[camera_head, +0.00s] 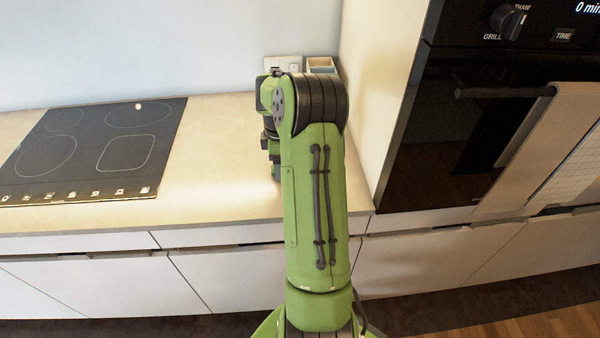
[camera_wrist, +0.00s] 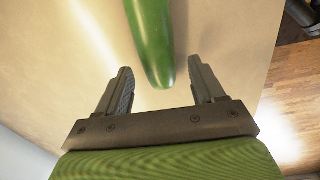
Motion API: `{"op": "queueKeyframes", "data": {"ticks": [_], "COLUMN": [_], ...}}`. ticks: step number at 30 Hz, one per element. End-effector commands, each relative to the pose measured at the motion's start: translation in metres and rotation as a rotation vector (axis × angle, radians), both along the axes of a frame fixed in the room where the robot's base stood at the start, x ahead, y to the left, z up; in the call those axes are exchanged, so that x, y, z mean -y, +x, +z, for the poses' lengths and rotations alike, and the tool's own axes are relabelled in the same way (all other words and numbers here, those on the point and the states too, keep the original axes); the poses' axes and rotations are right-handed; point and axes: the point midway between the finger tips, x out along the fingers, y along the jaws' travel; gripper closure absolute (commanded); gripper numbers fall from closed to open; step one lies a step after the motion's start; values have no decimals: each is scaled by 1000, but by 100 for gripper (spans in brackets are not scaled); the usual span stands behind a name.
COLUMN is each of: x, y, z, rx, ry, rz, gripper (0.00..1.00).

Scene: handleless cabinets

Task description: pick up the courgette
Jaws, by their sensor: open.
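The courgette (camera_wrist: 152,40) is a long green thing lying on the beige countertop in the wrist view. Its rounded near end lies between the lines of my two fingers, and its far end runs out of the top of the picture. My gripper (camera_wrist: 161,80) is open, with one finger on each side of the courgette's near end and clear gaps on both sides. I cannot tell the height of the fingers above the counter. In the head view my green arm hides the courgette and the gripper's fingertips.
The countertop (camera_head: 215,170) is bare left of my arm, up to a black hob (camera_head: 95,150). A tall cabinet side (camera_head: 380,90) and a black oven (camera_head: 470,130) with hanging towels (camera_head: 545,150) stand to the right. A small box (camera_head: 321,65) and a wall socket (camera_head: 284,63) are behind.

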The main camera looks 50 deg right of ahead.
Motion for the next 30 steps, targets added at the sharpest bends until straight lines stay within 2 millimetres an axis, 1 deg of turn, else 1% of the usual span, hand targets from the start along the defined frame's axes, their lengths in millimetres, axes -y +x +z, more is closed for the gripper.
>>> {"op": "queueKeyframes", "data": {"ticks": [1, 3, 10, 22, 23, 28, 30], "x": [0, 0, 1, 1, 1, 1, 1], "y": [-1, 0, 0, 0, 0, 0, 1], "z": [-11, -18, -19, -18, -18, -18, -13], "rx": [-2, -1, -1, 0, 1, 1, 2], "ry": [3, 2, -1, 0, -1, -1, -2], "rz": [-1, -1, -1, -1, -1, -1, -1], "gripper": [32, 32, 32, 93, 95, 95, 95]}}
